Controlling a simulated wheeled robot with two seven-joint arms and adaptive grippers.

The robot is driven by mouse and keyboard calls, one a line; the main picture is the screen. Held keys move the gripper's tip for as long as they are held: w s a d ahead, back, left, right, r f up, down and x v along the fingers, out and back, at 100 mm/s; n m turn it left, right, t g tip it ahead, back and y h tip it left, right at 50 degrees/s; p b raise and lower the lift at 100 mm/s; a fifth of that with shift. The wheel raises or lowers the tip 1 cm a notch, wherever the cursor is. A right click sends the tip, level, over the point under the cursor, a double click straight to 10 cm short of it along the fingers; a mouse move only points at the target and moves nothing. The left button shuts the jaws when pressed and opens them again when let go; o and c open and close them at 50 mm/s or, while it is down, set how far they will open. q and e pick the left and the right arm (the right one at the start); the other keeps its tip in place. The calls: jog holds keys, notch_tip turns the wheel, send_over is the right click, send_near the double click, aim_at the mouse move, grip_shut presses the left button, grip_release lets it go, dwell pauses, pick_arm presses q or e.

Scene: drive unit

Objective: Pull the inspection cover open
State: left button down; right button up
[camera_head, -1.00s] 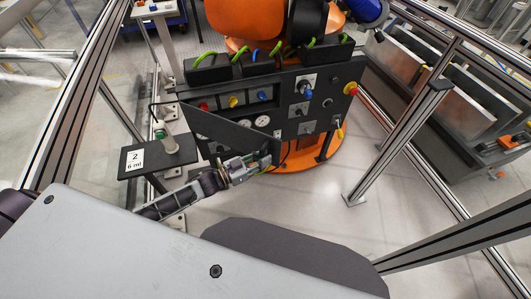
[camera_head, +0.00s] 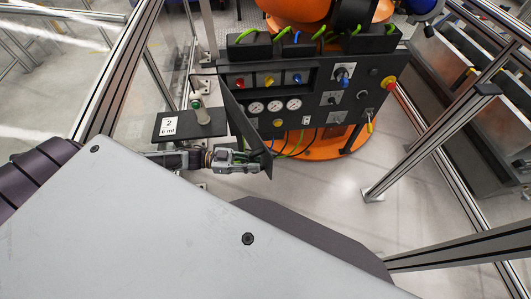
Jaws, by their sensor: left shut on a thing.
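The inspection cover (camera_head: 236,116) is a dark flat panel on the left of the black control panel (camera_head: 352,118). It stands swung out toward me, seen nearly edge-on, and the gauges (camera_head: 275,106) behind it show. My left gripper (camera_head: 262,162) is at the cover's near lower edge, shut on it. The exact grip point is partly hidden by the fingers. My right gripper is not in view.
Aluminium frame posts (camera_head: 432,140) rise at the right. The floor (camera_head: 330,190) in front of the panel is clear.

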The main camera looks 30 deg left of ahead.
pick_arm(q)
jog(key=s+a+m+g+h, duration=0.1)
jog(key=s+a+m+g, duration=0.2)
jog(key=s+a, duration=0.8)
jog(key=shift+a+m+g, duration=0.3)
jog(key=shift+a+g, duration=0.8)
jog(key=shift+a, duration=0.6)
jog(key=c, duration=1.3)
grip_release()
jog(key=shift+s+a, duration=0.2)
jog(key=shift+a, duration=1.7)
jog(key=shift+s+a, duration=0.15)
jog(key=shift+a, duration=1.7)
jog(key=shift+d, duration=0.1)
